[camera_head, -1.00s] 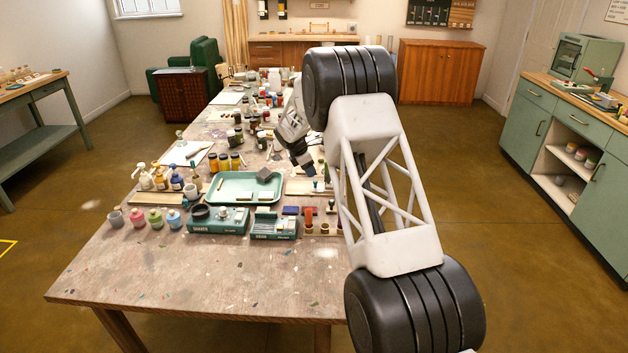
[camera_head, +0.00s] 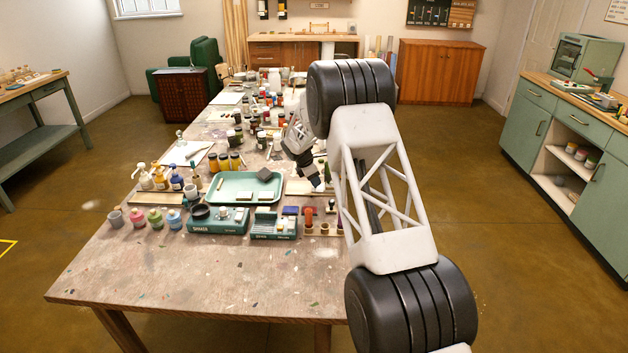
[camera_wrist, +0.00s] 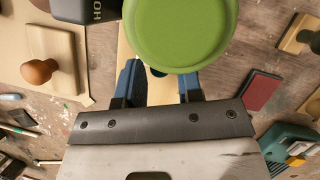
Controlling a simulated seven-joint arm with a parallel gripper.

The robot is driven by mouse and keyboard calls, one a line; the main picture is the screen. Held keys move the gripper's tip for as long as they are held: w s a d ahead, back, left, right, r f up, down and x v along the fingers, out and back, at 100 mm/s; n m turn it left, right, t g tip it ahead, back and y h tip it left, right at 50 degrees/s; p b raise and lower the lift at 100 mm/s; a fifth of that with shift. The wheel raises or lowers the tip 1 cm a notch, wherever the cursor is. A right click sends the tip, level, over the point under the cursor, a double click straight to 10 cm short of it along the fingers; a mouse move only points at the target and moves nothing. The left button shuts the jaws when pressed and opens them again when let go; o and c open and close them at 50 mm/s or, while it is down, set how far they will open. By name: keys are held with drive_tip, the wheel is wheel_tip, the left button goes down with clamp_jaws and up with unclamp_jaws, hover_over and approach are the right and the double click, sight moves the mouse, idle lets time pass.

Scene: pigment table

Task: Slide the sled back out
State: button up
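My gripper (camera_wrist: 160,82) shows in the wrist view as two blue fingers standing apart. A pale wooden strip (camera_wrist: 160,92) lies behind the gap between them. A round green disc (camera_wrist: 180,32) sits right at the fingertips, overlaps the right one and hides whether anything is gripped. In the head view my gripper (camera_head: 319,183) is low over the right side of the table, just right of the teal tray (camera_head: 228,184), partly behind my arm. I cannot clearly pick out the sled; the strip and disc may belong to it.
A wooden knob on a board (camera_wrist: 38,71) lies left, beside a dark lettered item (camera_wrist: 90,8). A dark red pad (camera_wrist: 262,90) and a teal box (camera_wrist: 290,143) lie right. Bottles and jars crowd the far table; the near tabletop (camera_head: 200,280) is clear.

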clamp_jaws()
drive_tip(key=a, duration=1)
drive_tip(key=shift+a, duration=0.35)
drive_tip(key=shift+o, duration=1.4)
unclamp_jaws()
drive_tip(key=v, duration=0.7)
drive_tip(key=shift+a+r, duration=0.2)
drive_tip(key=shift+r, duration=0.15)
